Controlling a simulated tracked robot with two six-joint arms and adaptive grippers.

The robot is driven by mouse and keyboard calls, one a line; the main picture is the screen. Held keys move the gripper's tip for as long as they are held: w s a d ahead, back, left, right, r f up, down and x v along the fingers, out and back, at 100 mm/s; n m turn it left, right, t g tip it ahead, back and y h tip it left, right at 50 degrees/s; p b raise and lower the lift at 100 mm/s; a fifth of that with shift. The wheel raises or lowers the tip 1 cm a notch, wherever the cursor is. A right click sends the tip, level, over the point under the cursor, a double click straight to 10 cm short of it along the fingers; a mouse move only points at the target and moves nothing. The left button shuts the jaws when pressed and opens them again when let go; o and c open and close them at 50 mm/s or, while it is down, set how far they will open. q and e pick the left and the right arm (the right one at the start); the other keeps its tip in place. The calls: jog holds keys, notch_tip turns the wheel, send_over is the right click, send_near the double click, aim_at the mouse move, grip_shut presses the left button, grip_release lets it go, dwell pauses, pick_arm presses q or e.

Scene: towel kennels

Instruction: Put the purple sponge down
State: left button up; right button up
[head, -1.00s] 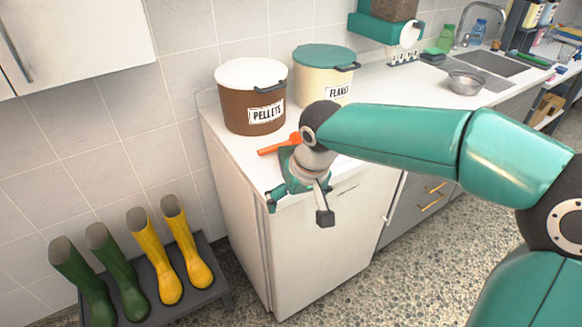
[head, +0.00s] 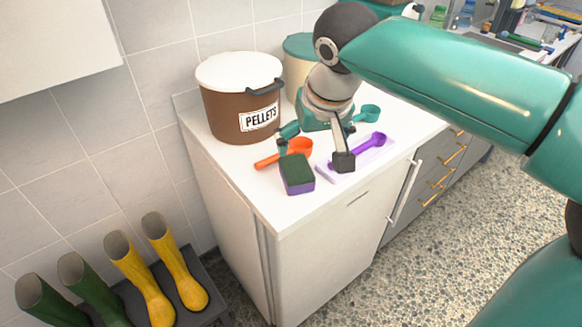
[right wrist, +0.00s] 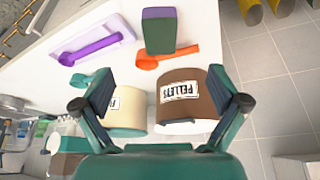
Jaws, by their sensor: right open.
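The purple sponge (head: 297,173), with a dark green top, rests on the white counter near its front left corner. It also shows in the right wrist view (right wrist: 159,35), beyond my fingertips. My right gripper (head: 315,154) is open and empty, above the counter behind the sponge and apart from it. Its two spread fingers (right wrist: 165,97) frame the tubs in the right wrist view. My left gripper is not in view.
An orange scoop (head: 285,153) lies behind the sponge. A purple scoop (head: 362,148) lies on a lilac tray (head: 378,158) to the right, with a teal scoop (head: 368,114) behind. The brown PELLETS tub (head: 238,105) stands back left.

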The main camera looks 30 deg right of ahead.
jog(key=b, duration=0.1)
send_near(299, 174)
jog(key=x, duration=0.3)
jog(key=s+x, duration=0.1)
jog(key=x, duration=0.1)
jog(key=shift+a+f, duration=0.1)
jog(key=shift+f, duration=0.05)
jog(key=shift+w+x, duration=0.2)
jog(key=shift+x, duration=1.15)
jog(key=shift+w+x, duration=0.2)
jog(key=shift+x, duration=1.1)
jog(key=c, duration=0.9)
jog(key=shift+r, duration=0.3)
